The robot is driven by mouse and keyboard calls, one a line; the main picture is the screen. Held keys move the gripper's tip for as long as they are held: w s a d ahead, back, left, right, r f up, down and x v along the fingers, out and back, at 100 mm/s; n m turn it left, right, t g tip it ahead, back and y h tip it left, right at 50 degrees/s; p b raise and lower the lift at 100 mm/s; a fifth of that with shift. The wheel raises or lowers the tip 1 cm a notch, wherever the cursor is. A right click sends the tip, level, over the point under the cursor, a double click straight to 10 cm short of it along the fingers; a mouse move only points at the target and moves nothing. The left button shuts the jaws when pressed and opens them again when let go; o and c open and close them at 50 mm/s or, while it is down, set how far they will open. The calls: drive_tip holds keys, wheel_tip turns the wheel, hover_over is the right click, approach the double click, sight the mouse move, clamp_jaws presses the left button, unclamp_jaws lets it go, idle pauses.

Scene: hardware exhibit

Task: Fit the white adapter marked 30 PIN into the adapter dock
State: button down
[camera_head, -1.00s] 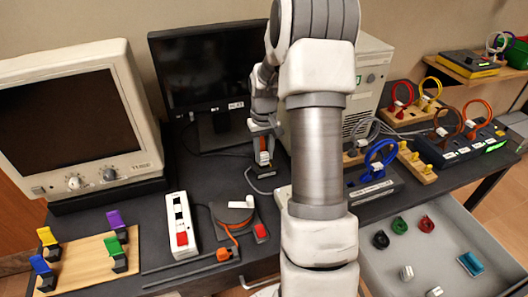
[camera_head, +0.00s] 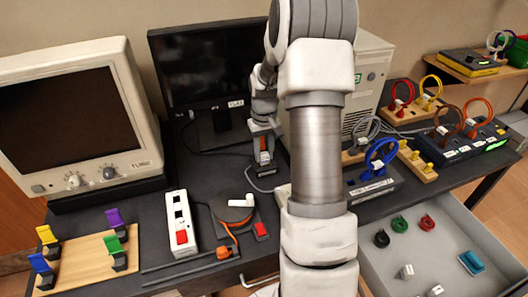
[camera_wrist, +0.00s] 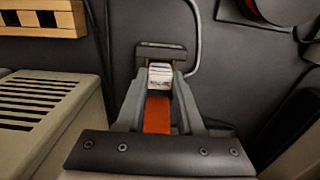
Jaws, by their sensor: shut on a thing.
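My gripper (camera_wrist: 160,76) is shut on a small white block with dark print, taken as the white adapter (camera_wrist: 160,70). The print is too small to read. An orange strip (camera_wrist: 157,114) lies between the fingers, behind the white block. A small dark block, likely the adapter dock (camera_wrist: 161,49), is right at the fingertips with the adapter over or against it. I cannot tell whether the adapter is seated.
A black monitor (camera_head: 203,72) stands close behind my gripper. A beige computer tower (camera_head: 371,85) is to the right, and a grey cable (camera_wrist: 194,45) runs beside the dark block. A white power strip (camera_head: 180,225) and a round dark disc (camera_head: 232,212) lie to the left.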

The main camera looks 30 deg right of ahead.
sight(264, 154)
drive_tip(key=shift+f, duration=0.45)
idle(0.7)
idle(0.4)
unclamp_jaws()
idle(0.3)
drive_tip(key=shift+r, duration=0.1)
idle(0.3)
drive_tip(key=shift+r+p, duration=2.6)
drive_tip(key=shift+r, duration=1.1)
